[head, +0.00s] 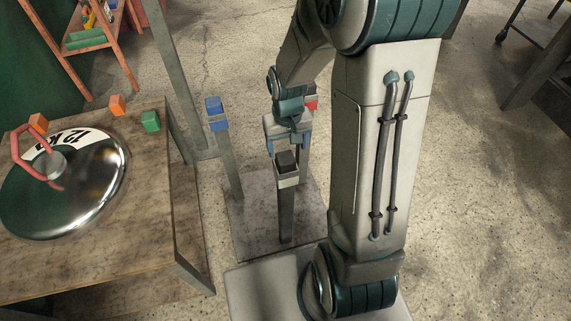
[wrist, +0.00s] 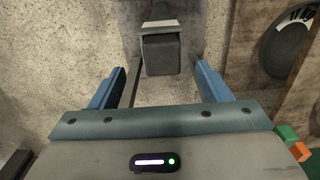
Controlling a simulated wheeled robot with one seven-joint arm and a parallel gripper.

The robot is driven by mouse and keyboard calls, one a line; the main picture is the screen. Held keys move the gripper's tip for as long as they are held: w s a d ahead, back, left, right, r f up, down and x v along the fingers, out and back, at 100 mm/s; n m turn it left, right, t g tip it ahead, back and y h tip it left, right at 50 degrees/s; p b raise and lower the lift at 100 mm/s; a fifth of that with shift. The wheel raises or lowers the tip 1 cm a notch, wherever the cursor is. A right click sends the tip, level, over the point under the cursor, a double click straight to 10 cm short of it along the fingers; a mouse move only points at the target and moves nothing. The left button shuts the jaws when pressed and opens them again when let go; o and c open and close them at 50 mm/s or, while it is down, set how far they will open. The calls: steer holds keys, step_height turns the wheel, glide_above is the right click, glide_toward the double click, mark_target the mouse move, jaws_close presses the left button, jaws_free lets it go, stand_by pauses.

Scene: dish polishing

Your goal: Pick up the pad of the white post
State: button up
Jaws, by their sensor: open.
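The white post (head: 286,210) stands upright on a base plate, with a white block (head: 288,181) near its top. Its dark pad (head: 286,161) sits on that block. In the wrist view the pad (wrist: 162,55) is a dark block beside a white band (wrist: 160,26), near the picture's top middle. My gripper (head: 288,145) is open and empty, just above or behind the pad in the head view. In the wrist view the blue fingers of my gripper (wrist: 161,68) are spread to either side of the pad, apart from it. Depth between fingertips and pad is hard to judge.
A blue-topped post (head: 216,113) and a red-topped one (head: 311,103) share the base plate (head: 245,235). A wooden table (head: 140,245) on the left holds a shiny round lid (head: 95,205) and several small orange and green cubes (head: 150,121). Open floor lies right.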

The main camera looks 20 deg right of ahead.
mark_target(285, 157)
steer(key=shift+w+a+f+b, duration=0.1)
steer(key=shift+f+b, duration=0.1)
steer(key=shift+f, duration=0.9)
steer(key=shift+w+f+b, duration=0.15)
steer(key=shift+f, duration=0.95)
steer(key=shift+w+a+f+b, duration=0.1)
steer(key=shift+f+b, duration=0.1)
steer(key=shift+f, duration=0.9)
steer(key=c, duration=1.2)
